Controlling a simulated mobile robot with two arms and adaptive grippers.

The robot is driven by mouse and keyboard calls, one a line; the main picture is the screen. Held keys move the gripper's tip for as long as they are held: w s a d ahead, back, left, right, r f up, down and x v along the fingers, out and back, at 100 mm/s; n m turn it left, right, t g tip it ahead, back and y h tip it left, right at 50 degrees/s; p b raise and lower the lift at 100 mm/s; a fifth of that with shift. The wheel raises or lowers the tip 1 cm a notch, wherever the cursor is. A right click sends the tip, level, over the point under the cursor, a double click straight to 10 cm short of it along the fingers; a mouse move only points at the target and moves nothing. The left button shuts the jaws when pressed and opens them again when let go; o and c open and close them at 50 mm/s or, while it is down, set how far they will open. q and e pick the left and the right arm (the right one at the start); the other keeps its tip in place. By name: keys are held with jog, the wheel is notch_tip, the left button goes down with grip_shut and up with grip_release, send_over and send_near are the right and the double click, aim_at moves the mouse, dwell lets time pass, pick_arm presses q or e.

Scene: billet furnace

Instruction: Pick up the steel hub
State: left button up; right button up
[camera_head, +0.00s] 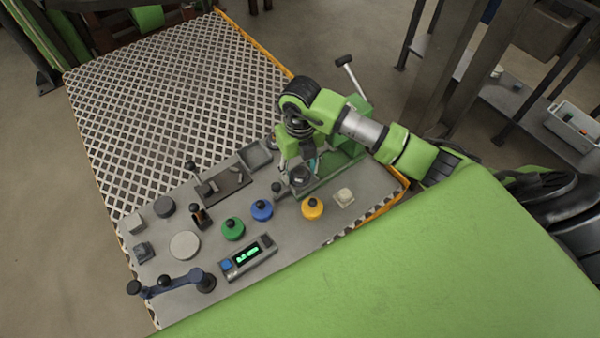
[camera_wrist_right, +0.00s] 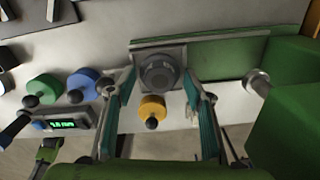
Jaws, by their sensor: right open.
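A dark grey round piece with a raised centre, which looks like the steel hub (camera_wrist_right: 158,71), sits on a square grey block between my right gripper's fingers in the right wrist view. In the head view the hub (camera_head: 300,175) is partly hidden by the fingers. My right gripper (camera_head: 298,166) points down over it, open. In the wrist view the fingers of my right gripper (camera_wrist_right: 159,82) stand one on each side of the hub, with gaps visible. I cannot tell how far above it the tips are. My left gripper is not in view.
Green (camera_head: 233,229), blue (camera_head: 262,210) and yellow (camera_head: 312,208) knobbed pieces stand near the hub. A display box (camera_head: 248,258), a grey disc (camera_head: 185,245) and a blue lever arm (camera_head: 175,284) lie left. A green plate (camera_wrist_right: 225,57) adjoins the block. The grated table (camera_head: 170,100) is clear.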

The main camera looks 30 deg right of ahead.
grip_shut()
jog(key=shift+r, duration=0.1)
